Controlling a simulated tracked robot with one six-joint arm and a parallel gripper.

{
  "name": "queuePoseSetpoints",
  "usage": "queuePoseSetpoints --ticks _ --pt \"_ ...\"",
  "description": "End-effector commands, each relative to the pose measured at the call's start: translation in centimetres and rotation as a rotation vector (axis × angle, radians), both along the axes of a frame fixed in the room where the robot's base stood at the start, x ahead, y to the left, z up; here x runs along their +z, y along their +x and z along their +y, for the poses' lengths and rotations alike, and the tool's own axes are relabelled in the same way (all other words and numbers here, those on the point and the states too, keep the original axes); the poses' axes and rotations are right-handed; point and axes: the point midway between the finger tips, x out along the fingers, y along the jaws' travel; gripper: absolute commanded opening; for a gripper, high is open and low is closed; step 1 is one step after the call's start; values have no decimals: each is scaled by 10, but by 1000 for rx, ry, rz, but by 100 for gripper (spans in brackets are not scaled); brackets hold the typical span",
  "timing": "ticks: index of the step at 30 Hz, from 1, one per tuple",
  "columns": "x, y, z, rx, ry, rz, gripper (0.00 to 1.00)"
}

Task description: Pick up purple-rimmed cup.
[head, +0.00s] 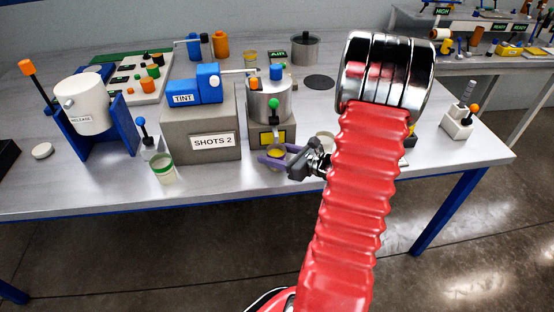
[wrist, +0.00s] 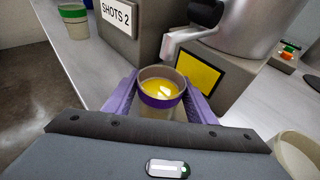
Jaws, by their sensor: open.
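The purple-rimmed cup (wrist: 160,103) holds yellow liquid and stands upright, just in front of the metal pot's stand. In the head view the cup (head: 276,152) is partly hidden by my gripper. My gripper (wrist: 161,97) is open, with one purple finger on each side of the cup. In the head view my gripper (head: 275,158) reaches in from the right at cup height. I cannot tell whether the fingers touch the cup.
The metal pot (head: 270,102) and its stand with a yellow panel (wrist: 198,72) are close behind. The SHOTS 2 block (head: 206,138) is left. A green-rimmed cup (head: 162,168) stands further left. Another pale cup (wrist: 297,152) is close on the right.

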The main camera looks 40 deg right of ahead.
Motion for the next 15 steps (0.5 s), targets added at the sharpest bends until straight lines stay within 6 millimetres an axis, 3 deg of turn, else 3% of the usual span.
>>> queuePoseSetpoints --ticks 6,15 --pt "-8 24 5 2 -1 1 51" --pt "-8 27 5 -1 -1 0 51"
